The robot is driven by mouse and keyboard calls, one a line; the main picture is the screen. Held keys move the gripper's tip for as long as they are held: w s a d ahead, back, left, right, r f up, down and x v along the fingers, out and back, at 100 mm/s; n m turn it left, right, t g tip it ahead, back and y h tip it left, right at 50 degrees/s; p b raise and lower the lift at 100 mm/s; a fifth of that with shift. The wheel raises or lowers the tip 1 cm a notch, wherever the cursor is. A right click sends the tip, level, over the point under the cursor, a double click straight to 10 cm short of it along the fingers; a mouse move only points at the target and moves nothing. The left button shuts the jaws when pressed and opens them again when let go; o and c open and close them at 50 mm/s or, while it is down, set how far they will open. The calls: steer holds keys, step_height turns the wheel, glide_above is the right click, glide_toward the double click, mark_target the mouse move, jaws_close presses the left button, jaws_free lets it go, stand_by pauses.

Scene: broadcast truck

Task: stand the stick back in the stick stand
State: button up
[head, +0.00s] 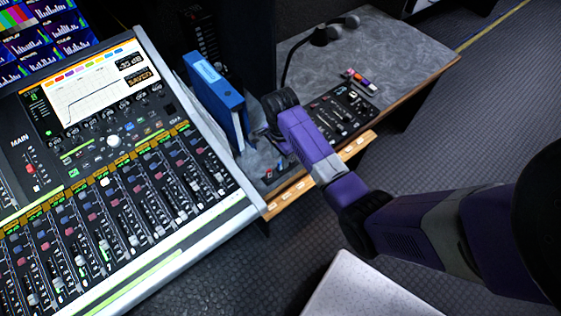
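A small rack (362,82) with several coloured stick-like pieces stands on the grey desktop at the upper right. It looks like the stick stand, but it is too small to tell its slots apart. I cannot make out a separate loose stick. My purple arm reaches in from the right, and its end, with my gripper (273,148), is over the desk just right of the blue binder. The arm's last links cover most of the gripper. Its fingertips and anything between them are hidden, and the stand is to its upper right, apart from it.
A large mixing console (105,150) fills the left. A blue binder (215,95) stands upright beside my gripper. A small control panel (342,112) and a gooseneck microphone (325,33) are on the desk (410,50). A pale surface (365,290) is at the bottom.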

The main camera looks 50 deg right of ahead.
steer(key=shift+r, duration=1.85)
